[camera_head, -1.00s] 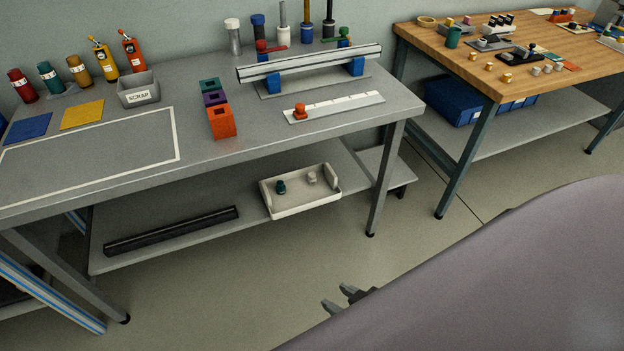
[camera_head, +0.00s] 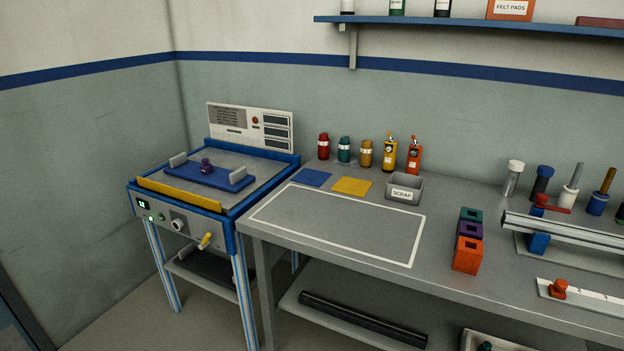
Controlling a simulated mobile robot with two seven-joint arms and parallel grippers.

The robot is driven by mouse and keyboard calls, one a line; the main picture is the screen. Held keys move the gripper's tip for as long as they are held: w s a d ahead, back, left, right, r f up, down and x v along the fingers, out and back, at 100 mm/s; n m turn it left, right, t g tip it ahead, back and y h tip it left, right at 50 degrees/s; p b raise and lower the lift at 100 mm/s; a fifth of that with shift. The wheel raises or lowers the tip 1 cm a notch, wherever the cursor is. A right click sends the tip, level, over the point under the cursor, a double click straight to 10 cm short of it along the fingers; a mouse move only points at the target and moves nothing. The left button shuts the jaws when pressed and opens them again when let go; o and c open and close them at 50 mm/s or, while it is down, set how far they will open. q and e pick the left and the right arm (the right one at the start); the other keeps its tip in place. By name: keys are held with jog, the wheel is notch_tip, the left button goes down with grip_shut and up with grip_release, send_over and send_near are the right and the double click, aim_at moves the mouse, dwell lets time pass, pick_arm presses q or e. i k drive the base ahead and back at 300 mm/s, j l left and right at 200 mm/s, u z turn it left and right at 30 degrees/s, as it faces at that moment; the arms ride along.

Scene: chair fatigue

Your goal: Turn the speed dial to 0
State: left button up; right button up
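A blue-framed machine (camera_head: 232,180) stands at the left on blue-and-white legs. Its front panel carries a pale round dial (camera_head: 178,225), probably the speed dial; its setting is too small to read. A small dark display (camera_head: 143,205) with lit green-white characters sits left of the dial, with green lights near it. A yellow-handled crank or lever (camera_head: 205,240) sticks out to the right of the dial. Neither of my grippers is in view, and nothing of mine touches the dial.
A grey bench (camera_head: 345,255) stands close to the machine's right side, holding a scrap bin (camera_head: 405,188), bottles and coloured blocks. On the machine's top lie a blue plate (camera_head: 210,176) and a yellow bar (camera_head: 178,194). A wall shelf (camera_head: 480,24) hangs above the bench.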

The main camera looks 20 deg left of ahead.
aim_at(177, 224)
jog(key=u, duration=1.5)
jog(key=i+z, duration=0.15)
jog(key=z, duration=0.2)
jog(key=i+j+z, duration=0.1)
jog(key=z, duration=0.3)
jog(key=i+j+z, duration=0.1)
jog(key=z, duration=0.25)
jog(key=i+j+z, duration=0.2)
jog(key=j, duration=0.2)
jog(key=i+j+z, duration=0.15)
jog(key=j, duration=0.2)
jog(key=i+j, duration=0.15)
jog(key=j, duration=0.25)
jog(key=i+j+z, duration=0.1)
jog(key=j, duration=0.25)
